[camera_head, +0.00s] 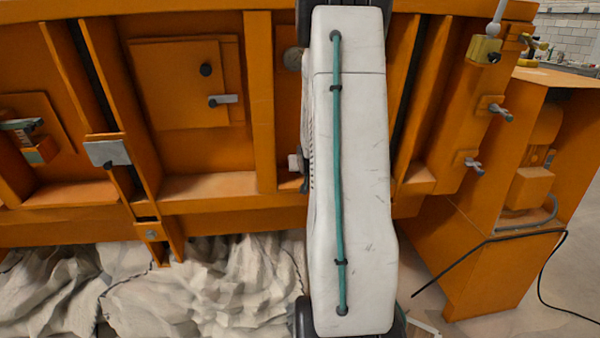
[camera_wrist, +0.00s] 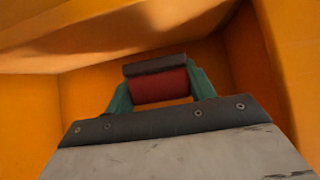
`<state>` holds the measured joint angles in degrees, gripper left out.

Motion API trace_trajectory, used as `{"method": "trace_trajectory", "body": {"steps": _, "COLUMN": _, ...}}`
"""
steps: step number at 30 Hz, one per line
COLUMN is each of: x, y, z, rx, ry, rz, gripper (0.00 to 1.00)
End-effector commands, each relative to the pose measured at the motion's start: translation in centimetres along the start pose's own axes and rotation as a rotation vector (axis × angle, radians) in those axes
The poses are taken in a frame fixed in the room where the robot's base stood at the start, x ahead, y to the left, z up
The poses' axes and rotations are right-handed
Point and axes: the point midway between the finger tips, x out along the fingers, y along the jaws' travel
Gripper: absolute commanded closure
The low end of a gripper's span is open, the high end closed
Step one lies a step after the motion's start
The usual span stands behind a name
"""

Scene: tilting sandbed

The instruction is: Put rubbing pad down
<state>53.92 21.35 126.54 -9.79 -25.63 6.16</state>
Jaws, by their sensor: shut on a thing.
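My gripper (camera_wrist: 161,92) shows in the wrist view, with its two teal fingers shut on the rubbing pad. The rubbing pad (camera_wrist: 160,84) has a dark red body with a dark grey strip along its far edge. It lies level across the fingers, inside an orange recess. I cannot tell whether it touches the orange surface behind it. In the head view my white arm link hides the gripper and the pad.
An orange steel frame (camera_head: 265,100) with ribs and ledges fills the head view. Small fittings sit in the left bay (camera_head: 38,148). Crumpled pale sheeting (camera_head: 160,300) lies below. An orange cabinet (camera_head: 480,270) with a black cable stands at right.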

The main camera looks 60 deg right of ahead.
Motion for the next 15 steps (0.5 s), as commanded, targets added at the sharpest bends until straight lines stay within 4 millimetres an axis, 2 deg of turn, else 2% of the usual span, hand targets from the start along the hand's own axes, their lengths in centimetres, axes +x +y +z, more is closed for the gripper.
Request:
{"method": "trace_trajectory", "body": {"steps": 3, "x": 0.8, "y": 0.2, "z": -0.3, "rx": -0.001, "ry": 0.000, "rz": 0.000, "gripper": 0.68}}
{"method": "trace_trajectory", "body": {"steps": 9, "x": 2.6, "y": 1.1, "z": 2.4, "rx": 0.006, "ry": -0.003, "rz": 0.009, "gripper": 0.68}}
{"method": "trace_trajectory", "body": {"steps": 15, "x": 2.7, "y": 1.3, "z": 2.5, "rx": 0.006, "ry": 0.000, "rz": 0.010, "gripper": 0.68}}
